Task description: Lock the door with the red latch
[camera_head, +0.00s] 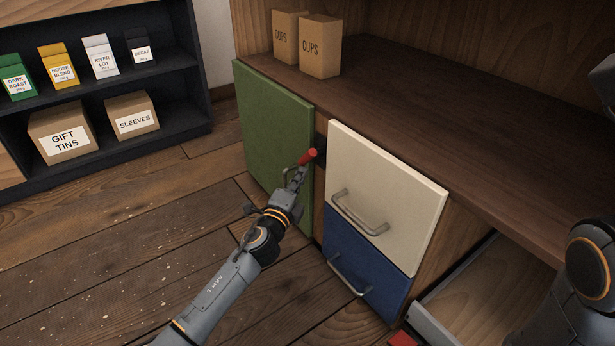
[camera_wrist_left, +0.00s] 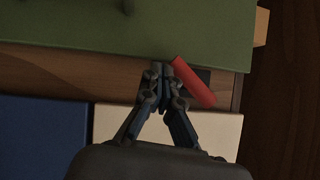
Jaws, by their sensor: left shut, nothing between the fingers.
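The red latch (camera_head: 307,157) is a short bar by the gap between the green door (camera_head: 272,135) and the cream drawer front (camera_head: 385,185). In the left wrist view the latch (camera_wrist_left: 193,82) lies diagonally. One end is at the green door's edge and the other toward the cream front. A dark piece shows behind it. The green door looks closed or nearly so. My left gripper (camera_head: 297,174) is shut and empty, just below the latch. In the left wrist view its fingertips (camera_wrist_left: 160,70) are right beside the latch; I cannot tell if they touch. My right gripper is not in view.
A blue drawer front (camera_head: 365,268) with a bar handle sits under the cream one. An open drawer (camera_head: 485,290) sticks out at the lower right. Two cups boxes (camera_head: 320,47) stand on the brown counter (camera_head: 440,125). A dark shelf (camera_head: 170,123) stands at the left. The wooden floor between is clear.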

